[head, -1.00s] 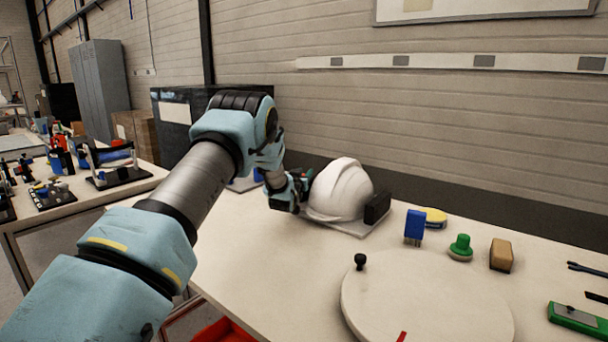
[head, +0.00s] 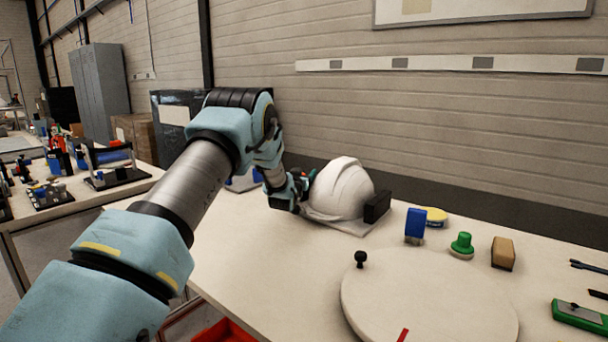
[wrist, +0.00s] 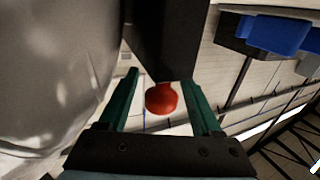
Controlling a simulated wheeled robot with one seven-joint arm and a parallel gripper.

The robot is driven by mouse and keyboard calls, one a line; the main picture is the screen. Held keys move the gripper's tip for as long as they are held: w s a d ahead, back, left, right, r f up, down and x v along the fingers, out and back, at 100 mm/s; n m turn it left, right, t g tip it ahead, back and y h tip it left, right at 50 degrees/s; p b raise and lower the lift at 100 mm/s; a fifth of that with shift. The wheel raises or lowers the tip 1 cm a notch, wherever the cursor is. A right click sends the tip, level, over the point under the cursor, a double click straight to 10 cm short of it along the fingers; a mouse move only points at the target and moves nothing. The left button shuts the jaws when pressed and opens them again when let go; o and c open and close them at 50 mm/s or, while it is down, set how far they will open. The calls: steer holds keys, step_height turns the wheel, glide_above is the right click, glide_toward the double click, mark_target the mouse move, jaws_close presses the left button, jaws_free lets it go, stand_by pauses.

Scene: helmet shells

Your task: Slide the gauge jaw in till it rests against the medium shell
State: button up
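The medium shell, a white helmet shell (head: 341,188), sits on a light grey base plate (head: 370,232) with a dark block (head: 377,206) at its right side. My gripper (head: 298,190) is low at the shell's left side. In the wrist view the gripper (wrist: 160,80) has its two green fingers either side of a red knob (wrist: 161,98), with gaps showing on both sides. The knob hangs on a dark block (wrist: 170,40), which looks like the gauge jaw. The shell (wrist: 50,65) fills the left of that view. Whether jaw and shell touch cannot be told.
A blue brush (head: 415,226), a green knobbed piece (head: 461,245) and a tan block (head: 503,253) stand to the right.

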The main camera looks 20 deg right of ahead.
steer(key=b+v, duration=0.2)
steer(key=v, duration=0.8)
steer(key=shift+s+a, duration=0.2)
steer(key=shift+s, duration=0.15)
